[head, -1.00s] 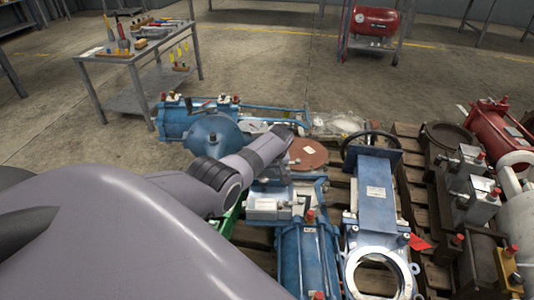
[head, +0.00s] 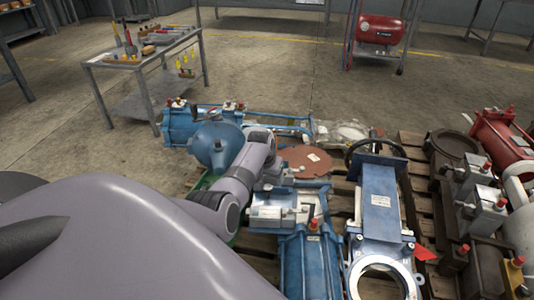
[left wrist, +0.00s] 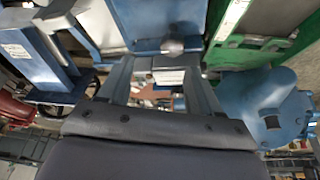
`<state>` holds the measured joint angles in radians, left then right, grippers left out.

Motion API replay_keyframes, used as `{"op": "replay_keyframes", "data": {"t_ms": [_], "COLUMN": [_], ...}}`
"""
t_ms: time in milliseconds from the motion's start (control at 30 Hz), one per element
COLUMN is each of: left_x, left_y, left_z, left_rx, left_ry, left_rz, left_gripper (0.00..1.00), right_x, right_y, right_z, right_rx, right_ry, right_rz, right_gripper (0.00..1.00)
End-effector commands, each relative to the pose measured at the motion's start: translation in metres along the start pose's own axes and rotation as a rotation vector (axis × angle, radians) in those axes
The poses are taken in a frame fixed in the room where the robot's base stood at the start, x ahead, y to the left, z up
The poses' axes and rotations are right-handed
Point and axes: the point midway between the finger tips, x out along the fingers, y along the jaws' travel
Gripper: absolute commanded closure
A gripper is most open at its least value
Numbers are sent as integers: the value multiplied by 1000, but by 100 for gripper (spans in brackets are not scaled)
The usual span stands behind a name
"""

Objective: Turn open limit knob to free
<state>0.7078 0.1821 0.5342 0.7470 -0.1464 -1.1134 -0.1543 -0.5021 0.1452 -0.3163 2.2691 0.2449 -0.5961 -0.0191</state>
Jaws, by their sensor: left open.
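My left gripper (left wrist: 160,66) is open, with its two fingers pointing toward blue equipment in the left wrist view. In the head view my left arm reaches over the pallet lot, and the gripper (head: 268,182) is mostly hidden beside a grey box (head: 268,214) on a blue valve actuator (head: 308,258). My right gripper is not in view.
A blue gate valve (head: 378,205) with a dark handwheel stands to the right, and red and grey cylinders (head: 495,135) lie farther right. A blue rounded housing (head: 215,145) is close behind my arm. A tool table (head: 140,60) stands back left; open floor lies behind the pallets.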

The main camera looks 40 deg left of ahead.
Motion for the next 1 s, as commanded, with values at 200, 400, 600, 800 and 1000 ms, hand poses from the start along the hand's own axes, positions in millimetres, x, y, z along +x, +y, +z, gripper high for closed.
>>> {"op": "replay_keyframes", "data": {"t_ms": [200, 400, 600, 800, 1000], "left_x": [-1, 1, 19, 44, 61], "left_y": [-17, -23, -22, -21, -20], "left_z": [6, 8, 9, 8, 6], "left_rx": [126, 170, 171, 170, 170], "left_ry": [37, 49, 48, 48, 49], "left_rz": [40, 48, 49, 48, 47], "left_gripper": [36, 36, 36, 36, 36], "right_x": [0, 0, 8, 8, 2], "right_y": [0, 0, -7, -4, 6], "right_z": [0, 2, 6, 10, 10], "right_rx": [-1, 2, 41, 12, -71], "right_ry": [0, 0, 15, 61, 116], "right_rz": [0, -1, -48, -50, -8], "right_gripper": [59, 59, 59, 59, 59]}}
